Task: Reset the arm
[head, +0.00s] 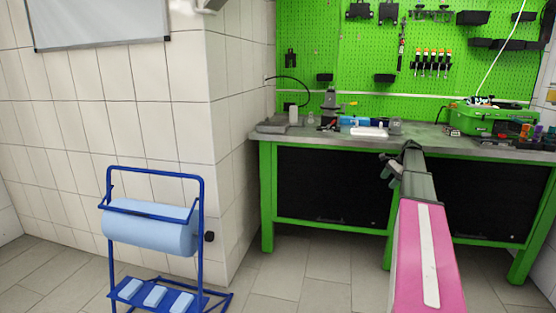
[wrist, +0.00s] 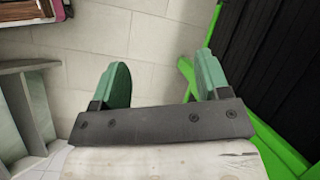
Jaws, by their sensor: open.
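My gripper (wrist: 163,75) shows in the wrist view with its two green fingers spread wide apart. Nothing is between them; pale floor tiles (wrist: 160,35) show through the gap. The fingers touch nothing that I can see. In the head view my arm reaches out toward the front of the workbench (head: 330,143), and the fingers cannot be made out clearly there.
The workbench's green frame (wrist: 275,145) and black front panel (wrist: 285,60) lie close on the right in the wrist view. A blue stand with a paper roll (head: 150,228) is at the left in the head view. Bare floor (head: 300,285) lies between stand and bench.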

